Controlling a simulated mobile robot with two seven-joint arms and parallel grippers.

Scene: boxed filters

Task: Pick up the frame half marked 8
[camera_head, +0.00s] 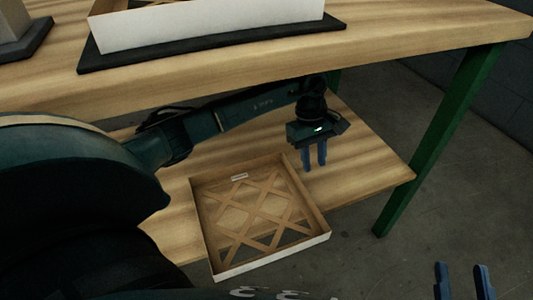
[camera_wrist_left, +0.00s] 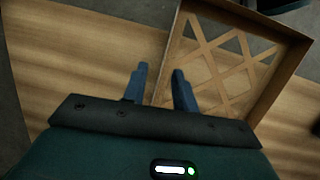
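A shallow square frame half (camera_head: 262,212) with a crossed lattice inside lies on the lower shelf, with brown inner walls and a white outer front wall. A small pale label sits at its back wall; its marking is too small to read. My left gripper (camera_head: 314,160) points down near the frame's back right corner, with its blue fingers apart and empty. In the left wrist view, the fingers (camera_wrist_left: 158,85) appear on either side of one wall of the frame half (camera_wrist_left: 215,65); I cannot tell whether they touch it. My right gripper (camera_head: 464,282) shows only its parted blue fingers at the lower right.
The lower shelf (camera_head: 375,170) is bare to the right of the frame. The tabletop (camera_head: 390,45) hangs above it, carrying a white-sided box (camera_head: 200,30) on a dark mat (camera_head: 215,52). A green table leg (camera_head: 440,140) stands at the right.

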